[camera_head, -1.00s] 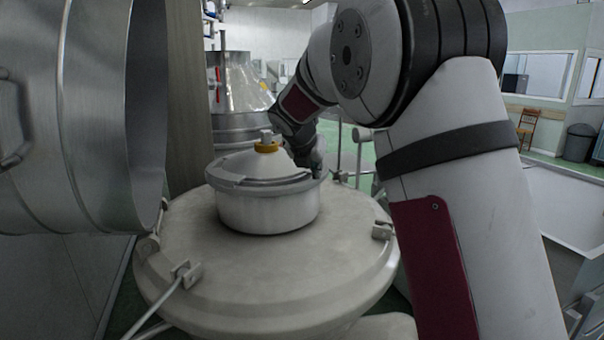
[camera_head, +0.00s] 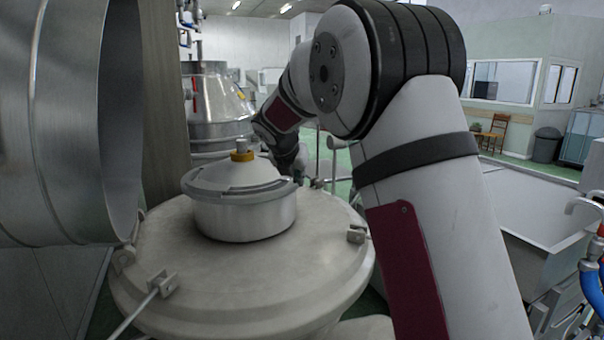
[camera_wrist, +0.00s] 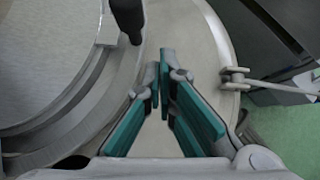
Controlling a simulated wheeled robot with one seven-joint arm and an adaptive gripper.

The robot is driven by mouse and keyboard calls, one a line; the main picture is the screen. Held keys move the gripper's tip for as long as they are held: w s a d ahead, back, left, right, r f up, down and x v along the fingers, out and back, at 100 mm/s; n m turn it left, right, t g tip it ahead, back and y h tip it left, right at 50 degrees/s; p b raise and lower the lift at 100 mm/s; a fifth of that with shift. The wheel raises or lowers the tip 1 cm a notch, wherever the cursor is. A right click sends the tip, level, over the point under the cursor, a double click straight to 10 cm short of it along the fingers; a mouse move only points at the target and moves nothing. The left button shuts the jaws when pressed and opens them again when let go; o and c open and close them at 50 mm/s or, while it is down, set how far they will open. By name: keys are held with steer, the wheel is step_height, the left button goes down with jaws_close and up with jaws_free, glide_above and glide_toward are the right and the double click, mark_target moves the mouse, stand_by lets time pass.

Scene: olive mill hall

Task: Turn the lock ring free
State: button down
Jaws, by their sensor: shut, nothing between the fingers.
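The lock ring (camera_head: 205,188) is a grey metal band around the lid of the small round hatch on top of a big pale vessel. In the wrist view the ring (camera_wrist: 85,105) curves along the left, with a black upright peg (camera_wrist: 127,18) at its edge. My gripper (camera_wrist: 162,82) is shut and empty, its teal fingers beside the ring's outer edge over the pale vessel top. It does not appear to grip the peg. In the head view my gripper (camera_head: 296,166) is at the far right side of the hatch, partly hidden.
The vessel top (camera_head: 240,280) has clamps (camera_head: 160,285) around its rim; one clamp and rod (camera_wrist: 235,78) is right of my fingers. A large steel drum (camera_head: 60,120) stands close at the left. A pale basin (camera_head: 545,215) is at the right.

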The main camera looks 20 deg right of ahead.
steer(key=s+a+r+b, duration=0.1)
steer(key=s+a+r, duration=0.2)
steer(key=s+r, duration=0.4)
steer(key=s+a+m+y, duration=0.3)
steer(key=s+m, duration=1)
steer(key=s, duration=0.5)
steer(key=s+a+f+m+y, duration=0.1)
steer(key=s+a+f+m, duration=0.2)
steer(key=s+m, duration=0.4)
steer(key=s+a+f+m+g+y, duration=0.1)
steer(key=s+a+f+m, duration=0.2)
steer(key=s+f+m, duration=0.2)
steer(key=s+m, duration=0.3)
steer(key=s, duration=0.4)
steer(key=shift+a+f+y, duration=0.15)
steer(key=shift+y, duration=0.25)
